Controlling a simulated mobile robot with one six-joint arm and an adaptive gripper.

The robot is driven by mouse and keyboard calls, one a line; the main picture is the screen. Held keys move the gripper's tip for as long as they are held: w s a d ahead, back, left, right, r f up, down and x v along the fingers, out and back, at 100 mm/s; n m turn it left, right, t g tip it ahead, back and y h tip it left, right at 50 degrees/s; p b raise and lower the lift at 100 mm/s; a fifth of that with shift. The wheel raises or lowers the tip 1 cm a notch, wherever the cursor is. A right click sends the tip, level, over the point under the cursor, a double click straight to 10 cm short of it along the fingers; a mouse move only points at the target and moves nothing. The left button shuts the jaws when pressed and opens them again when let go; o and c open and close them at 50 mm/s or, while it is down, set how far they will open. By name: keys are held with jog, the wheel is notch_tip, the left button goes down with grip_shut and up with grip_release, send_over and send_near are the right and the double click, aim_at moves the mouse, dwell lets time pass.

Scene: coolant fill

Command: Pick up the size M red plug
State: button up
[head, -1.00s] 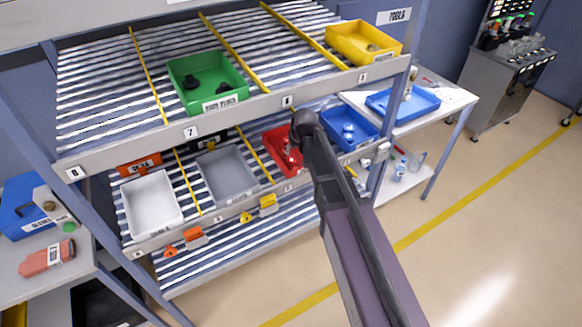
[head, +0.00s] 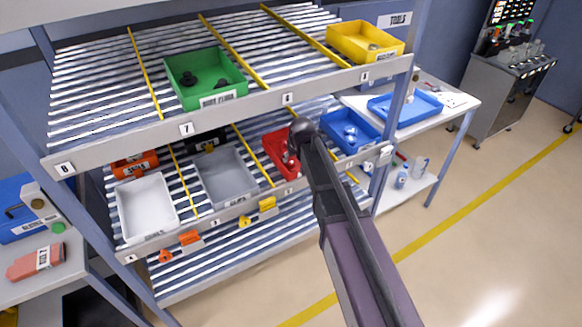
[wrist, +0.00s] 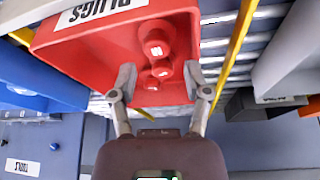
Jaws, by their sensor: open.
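The red bin labelled PLUGS (wrist: 75,48) sits on the middle shelf; it also shows in the head view (head: 271,147), partly covered by my arm. In the wrist view it holds several red plugs: a larger-looking one (wrist: 154,36) with a white mark on top, and smaller-looking ones (wrist: 161,70) close by, nearer my fingers. I cannot read the size marks. My gripper (wrist: 159,80) is open and empty, its fingers spread on either side of the nearer plugs. Whether they touch anything cannot be told. In the head view my arm hides most of the gripper.
A grey bin (head: 225,178) stands left of the red bin and a blue bin (head: 345,133) right of it, with yellow dividers between lanes. Above, the upper shelf holds a green bin (head: 207,80) and a yellow bin (head: 364,41). The floor at right is open.

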aim_at(292, 162)
jog(key=shift+w+b+x, duration=0.25)
jog(key=shift+b+x, duration=2.05)
jog(key=shift+x, duration=0.3)
jog(key=shift+d+r, duration=0.1)
jog(key=shift+r, duration=0.05)
jog(key=c, duration=0.6)
